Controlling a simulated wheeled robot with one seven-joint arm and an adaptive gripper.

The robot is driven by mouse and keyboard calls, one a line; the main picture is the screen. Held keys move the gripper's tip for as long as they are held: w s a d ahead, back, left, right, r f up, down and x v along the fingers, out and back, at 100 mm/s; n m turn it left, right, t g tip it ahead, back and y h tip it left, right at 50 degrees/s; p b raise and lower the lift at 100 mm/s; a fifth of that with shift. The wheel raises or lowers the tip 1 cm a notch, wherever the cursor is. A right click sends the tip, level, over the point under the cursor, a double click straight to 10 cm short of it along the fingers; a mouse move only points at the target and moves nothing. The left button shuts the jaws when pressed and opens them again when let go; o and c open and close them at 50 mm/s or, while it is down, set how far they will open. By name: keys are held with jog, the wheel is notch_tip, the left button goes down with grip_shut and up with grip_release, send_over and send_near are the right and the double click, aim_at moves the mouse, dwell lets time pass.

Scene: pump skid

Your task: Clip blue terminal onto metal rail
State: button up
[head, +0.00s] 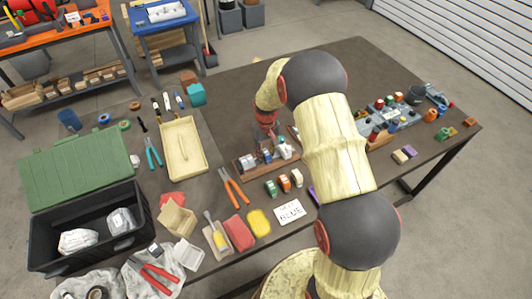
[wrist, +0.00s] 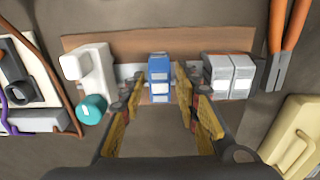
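The blue terminal (wrist: 160,82) is upright at the metal rail (wrist: 128,72), which runs along a brown wooden board (wrist: 195,42). It stands between the white block with a teal knob (wrist: 92,68) and two grey-white terminals (wrist: 228,76). I cannot tell whether its foot is clipped on. My gripper (wrist: 160,88) has its yellow-padded fingers on either side of the blue terminal, with narrow gaps showing. In the head view the board (head: 240,170) is on the bench's near half, below my gripper (head: 270,137), whose fingertips are partly hidden.
Orange-handled pliers (head: 233,188) lie left of the board. Several coloured terminals (head: 271,187) and a card reading BLUE (head: 289,212) are in front. A cream tray (head: 166,150) lies to the left. A grey assembly (head: 375,117) stands at right. The back of the bench is clear.

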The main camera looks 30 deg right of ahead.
jog(key=shift+o, duration=0.8)
notch_tip(320, 180, up, 12)
jog(key=s+a+r+t, duration=0.2)
jog(key=s+a+r, duration=0.2)
jog(key=s+r, duration=0.3)
jog(key=s+a+r+t, duration=0.1)
jog(key=s+a+r, duration=0.3)
jog(key=s+r, duration=0.4)
jog(key=s+a+r+t, duration=0.2)
jog(key=s+a+r, duration=0.2)
jog(key=s, duration=1)
notch_tip(320, 180, up, 4)
jog(key=shift+s+f+t, duration=0.15)
jog(key=shift+f+t, duration=0.05)
jog(key=shift+t, duration=0.1)
jog(key=shift+d, duration=0.15)
